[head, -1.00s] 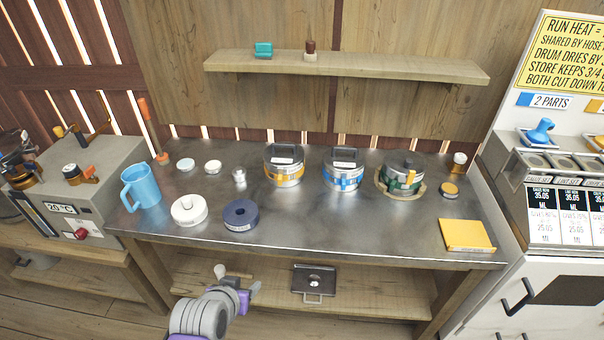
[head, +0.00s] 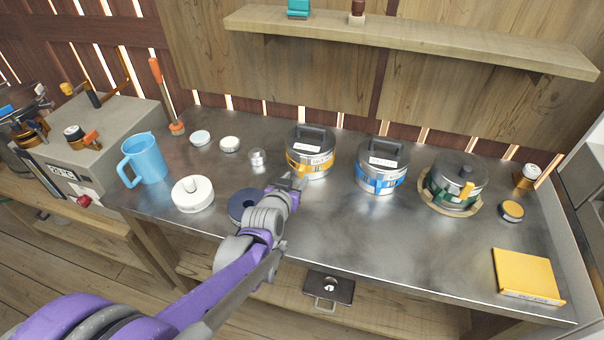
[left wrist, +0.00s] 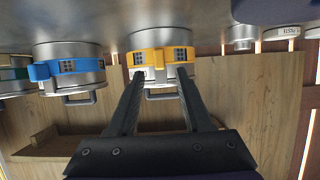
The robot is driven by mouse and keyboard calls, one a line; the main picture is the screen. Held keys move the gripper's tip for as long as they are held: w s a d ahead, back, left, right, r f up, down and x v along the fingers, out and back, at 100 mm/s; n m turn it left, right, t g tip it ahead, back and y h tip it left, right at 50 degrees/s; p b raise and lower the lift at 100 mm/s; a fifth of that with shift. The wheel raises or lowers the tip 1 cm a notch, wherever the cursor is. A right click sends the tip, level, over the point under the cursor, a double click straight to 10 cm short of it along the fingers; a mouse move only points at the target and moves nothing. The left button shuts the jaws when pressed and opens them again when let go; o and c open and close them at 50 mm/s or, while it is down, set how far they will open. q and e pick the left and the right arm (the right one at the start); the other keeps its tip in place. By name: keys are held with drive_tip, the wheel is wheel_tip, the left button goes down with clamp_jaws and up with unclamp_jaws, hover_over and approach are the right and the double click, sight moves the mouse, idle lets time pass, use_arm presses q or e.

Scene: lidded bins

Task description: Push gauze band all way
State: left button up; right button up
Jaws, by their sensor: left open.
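Three round metal bins with dark-handled lids stand in a row on the steel bench; I cannot read which label says gauze. The left one has a yellow band (head: 300,163), the middle one a blue band (head: 378,183), the right one a green band (head: 447,190). My left gripper (head: 292,183) is in front of the yellow-banded bin. In the left wrist view, which is upside down, the open fingers (left wrist: 160,76) point at the yellow band (left wrist: 146,59), empty; I cannot tell if they touch it. The blue band (left wrist: 62,69) is at left there. My right gripper is out of view.
A blue jug (head: 148,160) stands farther left. A yellow pad (head: 526,274) lies at the right front. The bench centre front is clear.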

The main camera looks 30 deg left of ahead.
sight(300, 172)
use_arm(q)
drive_tip(key=x, duration=0.5)
drive_tip(key=shift+w+f+b, duration=0.1)
drive_tip(key=shift+w+b, duration=0.2)
drive_tip(key=shift+b, duration=0.05)
clamp_jaws()
